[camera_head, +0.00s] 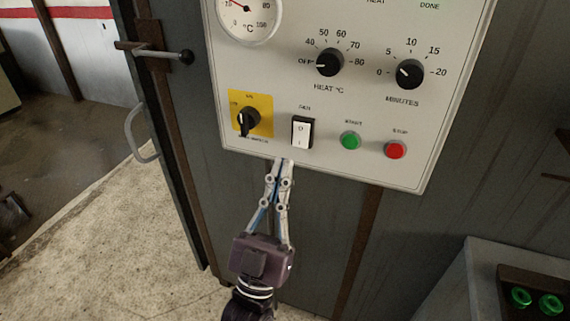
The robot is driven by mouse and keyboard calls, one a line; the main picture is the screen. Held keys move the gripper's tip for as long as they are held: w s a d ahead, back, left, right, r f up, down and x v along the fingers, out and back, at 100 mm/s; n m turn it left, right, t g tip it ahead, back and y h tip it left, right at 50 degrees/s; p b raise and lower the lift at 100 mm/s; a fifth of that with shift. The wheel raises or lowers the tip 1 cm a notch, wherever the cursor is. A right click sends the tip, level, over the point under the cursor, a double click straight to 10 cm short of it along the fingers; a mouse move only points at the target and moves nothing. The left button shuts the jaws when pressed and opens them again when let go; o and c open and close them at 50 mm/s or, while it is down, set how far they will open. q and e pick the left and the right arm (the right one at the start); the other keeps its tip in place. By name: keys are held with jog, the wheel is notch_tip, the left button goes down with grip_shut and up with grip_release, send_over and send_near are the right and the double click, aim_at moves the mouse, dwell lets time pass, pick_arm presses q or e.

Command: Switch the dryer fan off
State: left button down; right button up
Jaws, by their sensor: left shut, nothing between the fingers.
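The dryer's pale control panel (260,78) fills the upper middle of the view. The fan switch (301,132) is a white rocker in a black frame, marked O at the top and I at the bottom, low on the panel under the label FAN. I cannot clearly tell which way the rocker is tilted. My left gripper (284,163) is shut and empty, pointing up. Its fingertips are at the panel's lower edge, just below and slightly left of the fan switch, apart from the rocker. My right gripper is not in view.
A yellow-plated rotary switch (247,119) is left of the rocker. Green (351,140) and red (396,149) buttons are to its right. Heat (329,62) and minutes (409,73) knobs sit above. A door latch (165,54) is at left; a grey box (480,275) stands lower right.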

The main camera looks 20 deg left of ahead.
pick_arm(q)
jog(key=b+v, duration=0.2)
jog(key=v, duration=0.5)
jog(key=shift+s+r, duration=0.3)
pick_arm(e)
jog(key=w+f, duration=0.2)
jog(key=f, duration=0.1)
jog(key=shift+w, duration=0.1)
